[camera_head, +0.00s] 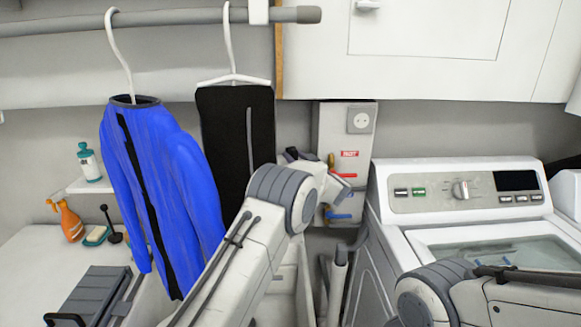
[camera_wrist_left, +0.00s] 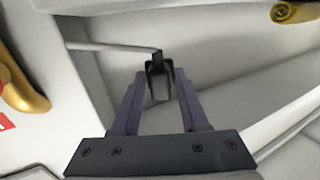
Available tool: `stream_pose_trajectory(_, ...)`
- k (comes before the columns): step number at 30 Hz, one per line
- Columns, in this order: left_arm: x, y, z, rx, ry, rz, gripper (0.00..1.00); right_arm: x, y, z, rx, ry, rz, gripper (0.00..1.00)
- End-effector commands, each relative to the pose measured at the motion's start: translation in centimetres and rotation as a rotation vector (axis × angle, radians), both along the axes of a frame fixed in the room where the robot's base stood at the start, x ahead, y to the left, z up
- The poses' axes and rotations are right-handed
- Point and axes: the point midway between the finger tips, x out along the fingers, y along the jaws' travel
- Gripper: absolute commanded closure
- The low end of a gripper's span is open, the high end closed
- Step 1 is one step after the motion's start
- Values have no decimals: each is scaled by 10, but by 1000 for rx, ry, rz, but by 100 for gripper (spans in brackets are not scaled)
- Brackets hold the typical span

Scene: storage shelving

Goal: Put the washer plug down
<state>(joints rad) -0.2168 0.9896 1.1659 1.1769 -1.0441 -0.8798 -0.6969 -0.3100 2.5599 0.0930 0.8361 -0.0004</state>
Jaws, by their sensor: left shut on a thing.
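The washer plug (camera_wrist_left: 158,80) is small and black, with a grey cord running off to the left in the left wrist view. My left gripper (camera_wrist_left: 158,92) is shut on it, one dark purple finger on each side. In the head view my left gripper (camera_head: 292,155) is mostly hidden behind its own wrist, in front of the wall beside the utility panel. I cannot make out the plug there. The washer (camera_head: 408,240) stands at the right. My right arm crosses the bottom right corner, and its gripper is out of frame.
The utility panel (camera_head: 330,120) carries a wall socket (camera_head: 360,121), a red valve handle (camera_head: 343,175) and a blue one (camera_head: 340,216). A blue jacket (camera_head: 170,190) and black trousers (camera_head: 235,130) hang at the left. Brass fittings (camera_wrist_left: 20,85) lie close to the gripper in the wrist view.

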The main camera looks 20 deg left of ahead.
Motion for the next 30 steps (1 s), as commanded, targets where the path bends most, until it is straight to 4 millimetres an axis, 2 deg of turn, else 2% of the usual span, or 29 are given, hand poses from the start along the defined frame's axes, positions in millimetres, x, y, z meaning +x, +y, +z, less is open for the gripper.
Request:
stream_pose_trajectory(3, 3, 10, -5, 1, -1, 0, 100, 0, 0, 3, 0, 0, 0, 50)
stream_pose_trajectory(7, 4, 11, -13, 1, 1, -1, 100, 0, 0, 5, 0, 0, 0, 50)
stream_pose_trajectory(15, 4, 11, -46, 1, -1, -1, 100, 0, 0, 14, 0, 0, 0, 50)
stream_pose_trajectory(30, 4, 11, -56, 1, -2, -1, 100, 0, 0, 7, 0, 0, 0, 50)
